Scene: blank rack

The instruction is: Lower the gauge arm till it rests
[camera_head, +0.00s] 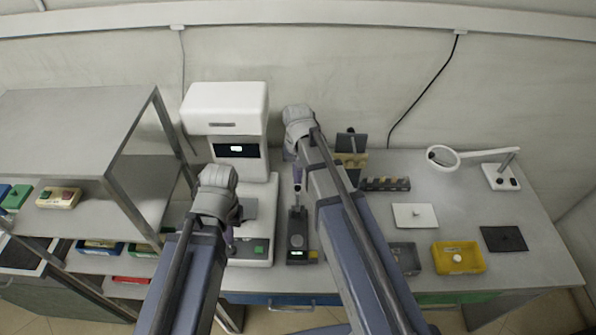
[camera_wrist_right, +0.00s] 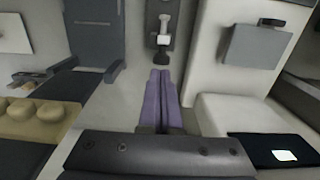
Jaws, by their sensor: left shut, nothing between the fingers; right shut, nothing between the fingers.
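The gauge is a small dark stand (camera_head: 298,242) with a round plate and a green-lit display, on the bench right of the white machine. Its gauge arm (camera_head: 297,203) is a narrow light piece with a dark end, at the back of the stand; in the right wrist view the arm (camera_wrist_right: 163,40) lies just beyond my fingertips. I cannot tell its exact tilt. My right gripper (camera_head: 297,173) is shut and empty behind the dark end; its purple fingers (camera_wrist_right: 160,73) appear close to it, contact unclear. My left gripper (camera_head: 231,246) is shut and empty over the white machine's front base.
The white machine (camera_head: 226,105) stands left of the gauge. A dark holder with tan blocks (camera_head: 350,160) and a row of small parts (camera_head: 385,184) are to the right. A yellow tray (camera_head: 459,258), white plate (camera_head: 414,216) and magnifier lamp (camera_head: 443,157) lie further right.

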